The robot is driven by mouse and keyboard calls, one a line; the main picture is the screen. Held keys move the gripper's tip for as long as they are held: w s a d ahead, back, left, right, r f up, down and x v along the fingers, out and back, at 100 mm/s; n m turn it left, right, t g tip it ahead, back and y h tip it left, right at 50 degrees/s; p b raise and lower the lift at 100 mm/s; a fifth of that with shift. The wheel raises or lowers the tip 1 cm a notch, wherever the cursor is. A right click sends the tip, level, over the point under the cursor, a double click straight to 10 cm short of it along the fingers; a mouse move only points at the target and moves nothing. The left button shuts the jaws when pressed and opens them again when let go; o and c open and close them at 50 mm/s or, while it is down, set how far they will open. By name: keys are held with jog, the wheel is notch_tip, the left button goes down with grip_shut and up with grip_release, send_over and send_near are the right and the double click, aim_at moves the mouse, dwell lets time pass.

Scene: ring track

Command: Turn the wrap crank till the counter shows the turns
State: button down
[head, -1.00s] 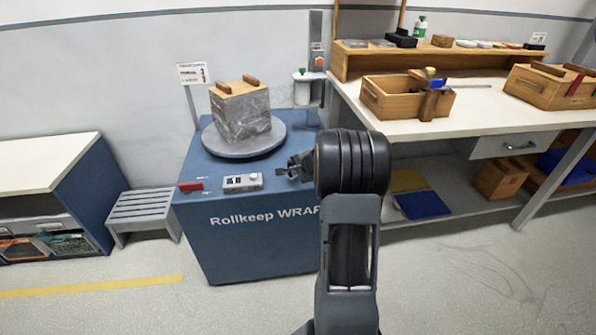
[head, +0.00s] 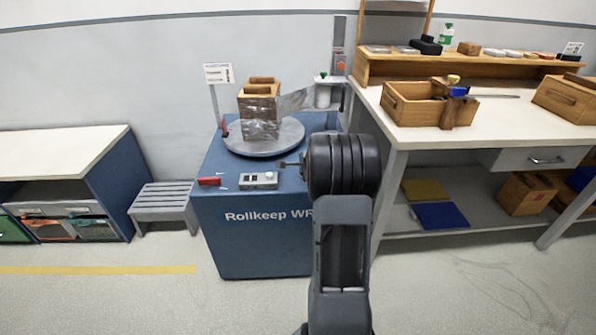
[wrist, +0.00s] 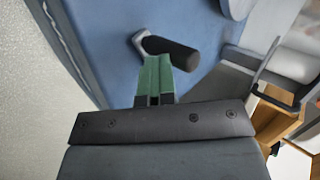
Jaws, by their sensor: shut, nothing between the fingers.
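The blue wrapping machine (head: 262,250) carries a round grey turntable (head: 240,146) with a film-wrapped wooden crate (head: 260,122) on it. Clear film (head: 292,100) stretches from the crate toward the post at right. The counter (head: 258,180) is a small grey box on the machine's top; its digits are too small to read. In the wrist view, the crank's black handle (wrist: 172,52) and grey arm (wrist: 140,43) lie just beyond my gripper (wrist: 156,62). My gripper's green fingers are shut and empty, their tips overlapping the handle in the picture; contact cannot be told. My arm hides the machine's right front in the head view.
A red part (head: 209,181) sits left of the counter. A workbench (head: 400,140) with a wooden box (head: 412,108) stands close at right. A grey slatted stool (head: 163,198) and a blue cabinet (head: 110,190) stand at left. The floor in front is clear.

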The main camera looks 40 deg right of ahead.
jog(key=shift+w+a, duration=0.15)
jog(key=shift+w, duration=0.5)
jog(key=shift+w+a, duration=0.15)
jog(key=shift+w, duration=0.45)
jog(key=shift+w+d+p, duration=0.3)
jog(key=shift+w+p, duration=0.2)
jog(key=shift+w, duration=0.15)
